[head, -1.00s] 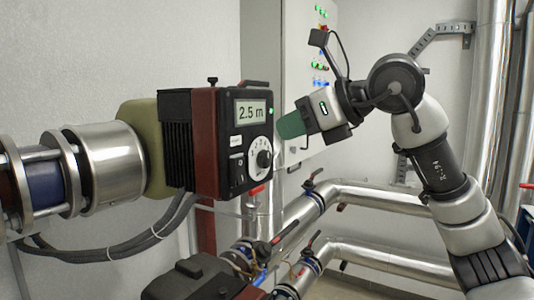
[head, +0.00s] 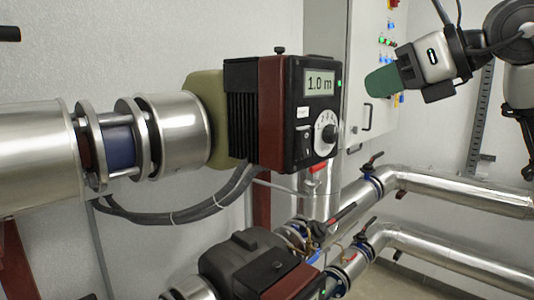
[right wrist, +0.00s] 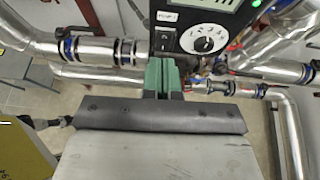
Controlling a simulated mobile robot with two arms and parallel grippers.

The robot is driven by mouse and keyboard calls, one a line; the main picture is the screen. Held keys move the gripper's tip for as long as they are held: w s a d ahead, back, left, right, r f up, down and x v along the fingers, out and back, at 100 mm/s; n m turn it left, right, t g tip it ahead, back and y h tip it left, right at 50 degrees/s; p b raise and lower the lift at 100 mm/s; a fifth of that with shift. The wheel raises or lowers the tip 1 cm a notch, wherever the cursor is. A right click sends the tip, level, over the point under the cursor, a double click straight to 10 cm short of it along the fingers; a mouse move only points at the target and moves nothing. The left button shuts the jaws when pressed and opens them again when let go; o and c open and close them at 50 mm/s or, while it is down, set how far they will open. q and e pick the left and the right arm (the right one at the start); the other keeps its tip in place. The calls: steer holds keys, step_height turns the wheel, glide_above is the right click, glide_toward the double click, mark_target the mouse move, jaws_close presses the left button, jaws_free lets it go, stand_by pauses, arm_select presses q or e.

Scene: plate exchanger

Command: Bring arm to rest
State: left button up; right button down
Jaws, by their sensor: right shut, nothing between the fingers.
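My right gripper (head: 381,82) has green fingers and is shut and empty. In the head view it is at the upper right, to the right of the pump's control box and apart from it. In the right wrist view its green fingers (right wrist: 163,75) are together in front of the wrist. The control box (head: 299,115) has a display reading 1.0 m and a round white dial (head: 326,131) with a black knob. The dial also shows at the top of the right wrist view (right wrist: 204,39). My left gripper is in neither view.
Silver pipes with valves (head: 372,190) run below and right of the control box. A second dark pump (head: 250,262) sits at the bottom. A light grey cabinet (head: 365,60) with small green lights stands behind the gripper. Black cables hang under the control box.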

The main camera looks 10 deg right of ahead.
steer(key=a+f+g+y, duration=0.6)
steer(key=a+f+y, duration=0.4)
steer(key=a+y, duration=0.25)
steer(key=d+f+n+t+h, duration=0.45)
steer(key=f+n+h, duration=0.25)
steer(key=f+n, duration=0.35)
steer(key=w+d+f+n+t+h, duration=0.1)
steer(key=d+f+n+t+h, duration=0.2)
steer(key=f+n+t+h, duration=0.55)
steer(key=d+f+n+t+h, duration=0.2)
steer(key=d+f+n+h, duration=0.3)
steer(key=f+n, duration=0.8)
steer(key=s+a+f+m+g, duration=0.2)
steer(key=s+f+g, duration=1.4)
steer(key=s+f, duration=0.75)
step_height(320, 180, down, 26)
steer(key=s+b, duration=0.2)
steer(key=s, duration=0.1)
steer(key=s+d+f+g+b, duration=0.1)
steer(key=s+d+f+g, duration=0.1)
steer(key=s+f, duration=1.3)
steer(key=shift+d+f+h, duration=0.3)
steer(key=shift+d+f, duration=0.05)
steer(key=shift+f, duration=0.2)
